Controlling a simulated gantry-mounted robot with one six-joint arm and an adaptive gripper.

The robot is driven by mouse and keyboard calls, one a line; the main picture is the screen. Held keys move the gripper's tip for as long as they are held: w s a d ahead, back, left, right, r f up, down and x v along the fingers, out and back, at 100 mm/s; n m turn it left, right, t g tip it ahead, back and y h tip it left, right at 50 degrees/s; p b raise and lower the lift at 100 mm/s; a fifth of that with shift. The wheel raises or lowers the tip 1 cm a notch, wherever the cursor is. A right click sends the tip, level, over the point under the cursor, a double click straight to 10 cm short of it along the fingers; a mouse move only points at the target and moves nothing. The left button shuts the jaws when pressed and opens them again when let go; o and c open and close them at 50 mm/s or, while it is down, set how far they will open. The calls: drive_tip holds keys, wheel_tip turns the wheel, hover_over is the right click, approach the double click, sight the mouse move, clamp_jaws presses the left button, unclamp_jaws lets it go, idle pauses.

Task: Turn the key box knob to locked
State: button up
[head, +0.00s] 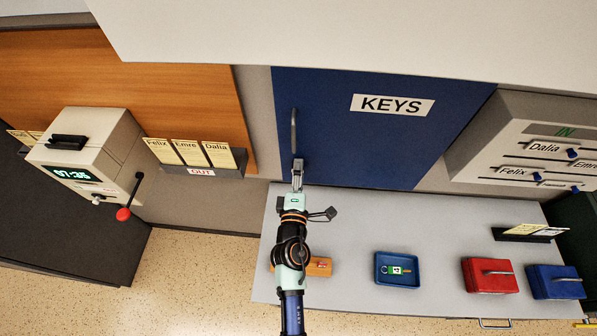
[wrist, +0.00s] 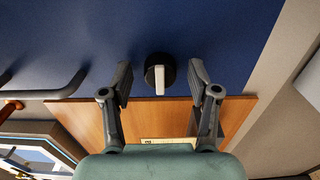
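The blue key box (head: 350,140) is on the wall behind the desk, with a white KEYS label and a grey bar handle (head: 293,130) near its left edge. The knob (wrist: 158,75) shows in the wrist view as a black disc with a pale grip bar, upright in that picture. In the head view my gripper hides it. My gripper (head: 297,170) is at the lower left of the door. In the wrist view my gripper (wrist: 161,82) is open, one finger on each side of the knob, with gaps visible. The handle (wrist: 45,92) is to the left there.
A grey desk (head: 345,215) below holds a blue tray (head: 397,283), a red box (head: 490,275) and a blue box (head: 555,282). A time clock (head: 85,150) with a red-tipped lever and an OUT card rack (head: 201,171) stand left. A name board (head: 530,145) is right.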

drive_tip(key=shift+s, duration=0.15)
drive_tip(key=s+a, duration=0.1)
drive_tip(key=s, duration=1)
drive_tip(key=shift+s, duration=0.35)
drive_tip(key=s+d+r+m+g+h+p, duration=0.15)
drive_tip(key=d+r+m+g, duration=0.35)
drive_tip(key=r+m, duration=0.95)
drive_tip(key=s+a+r+m+y+p, duration=0.1)
drive_tip(key=s+a+r+m+y, duration=0.1)
drive_tip(key=s+a+r+y, duration=0.1)
drive_tip(key=shift+s+a+m, duration=0.35)
drive_tip(key=shift+s+a, duration=0.25)
drive_tip(key=shift+s, duration=0.1)
